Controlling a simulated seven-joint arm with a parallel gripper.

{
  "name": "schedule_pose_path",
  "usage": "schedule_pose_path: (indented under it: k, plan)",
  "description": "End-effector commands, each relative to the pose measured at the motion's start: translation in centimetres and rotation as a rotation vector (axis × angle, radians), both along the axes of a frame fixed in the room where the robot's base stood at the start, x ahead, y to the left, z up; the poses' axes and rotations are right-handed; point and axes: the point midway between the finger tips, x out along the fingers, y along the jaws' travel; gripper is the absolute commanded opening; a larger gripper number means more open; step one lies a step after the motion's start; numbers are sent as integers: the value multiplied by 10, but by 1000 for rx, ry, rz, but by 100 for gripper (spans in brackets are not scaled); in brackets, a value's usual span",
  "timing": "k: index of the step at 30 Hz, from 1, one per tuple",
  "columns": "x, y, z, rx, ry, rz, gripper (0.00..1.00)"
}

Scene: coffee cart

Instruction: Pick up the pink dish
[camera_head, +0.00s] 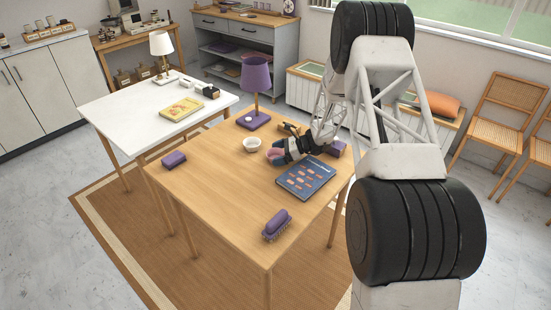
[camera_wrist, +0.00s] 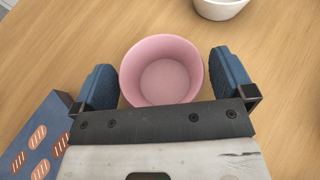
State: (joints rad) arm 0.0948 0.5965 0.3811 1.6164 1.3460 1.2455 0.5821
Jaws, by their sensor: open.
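The pink dish (camera_wrist: 162,72) is a small round bowl, upright on the wooden table, seen from above in the wrist view. In the head view the dish (camera_head: 274,154) is partly hidden by my gripper. My gripper (camera_wrist: 164,75) is open, with one blue-padded finger on each side of the dish. The near edge of the dish is hidden by the gripper body. My gripper also shows in the head view (camera_head: 277,153), low over the table.
A white bowl (camera_head: 252,144) stands just beyond the dish, also at the top of the wrist view (camera_wrist: 220,6). A blue book (camera_head: 306,178) lies close by. The front left is clear.

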Motion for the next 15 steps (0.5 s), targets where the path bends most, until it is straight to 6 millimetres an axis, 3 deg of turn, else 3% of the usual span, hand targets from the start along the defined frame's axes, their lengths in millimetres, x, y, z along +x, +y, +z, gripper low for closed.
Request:
schedule_pose_path:
  k: [15]
  plan:
    - [0, 0, 0, 0, 0, 0, 100]
